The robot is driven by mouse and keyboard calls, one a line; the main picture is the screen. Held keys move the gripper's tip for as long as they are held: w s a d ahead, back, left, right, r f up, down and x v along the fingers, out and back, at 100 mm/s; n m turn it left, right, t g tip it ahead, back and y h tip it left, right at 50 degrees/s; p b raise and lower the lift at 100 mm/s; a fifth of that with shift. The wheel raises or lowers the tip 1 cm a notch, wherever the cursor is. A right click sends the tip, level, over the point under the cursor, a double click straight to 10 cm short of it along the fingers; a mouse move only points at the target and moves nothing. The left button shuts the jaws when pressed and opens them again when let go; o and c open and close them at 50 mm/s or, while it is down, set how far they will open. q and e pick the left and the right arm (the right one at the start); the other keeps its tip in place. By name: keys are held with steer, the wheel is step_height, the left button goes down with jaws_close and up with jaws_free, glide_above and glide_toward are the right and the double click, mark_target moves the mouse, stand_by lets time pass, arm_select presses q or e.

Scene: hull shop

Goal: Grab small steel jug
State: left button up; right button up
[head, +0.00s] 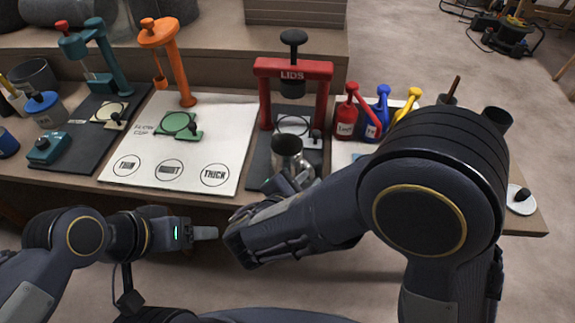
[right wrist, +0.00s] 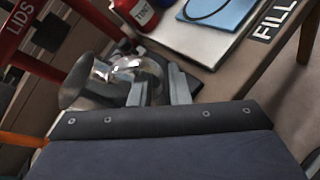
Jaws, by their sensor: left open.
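The small steel jug (head: 287,152) stands on the bench at the front edge of the dark mat below the red lids press. It is shiny, with a dark open mouth. My right gripper (head: 290,183) is at the jug's near side, fingertips very close to it. In the right wrist view the jug (right wrist: 84,92) shows its flared rim at left, and the fingers (right wrist: 158,90) stand apart with its shiny body beyond or between them. I cannot tell whether they grip it. My left gripper (head: 205,233) is open and empty, in front of the bench edge.
The red lids press (head: 292,67) rises just behind the jug. A white board with a green plate (head: 180,126) lies to its left. Red (head: 346,117), blue and yellow dispensers stand to the right. My right forearm covers the bench's right front.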

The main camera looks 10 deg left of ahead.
steer(key=x, duration=0.3)
jaws_close()
steer(key=shift+r, duration=0.25)
stand_by(0.4)
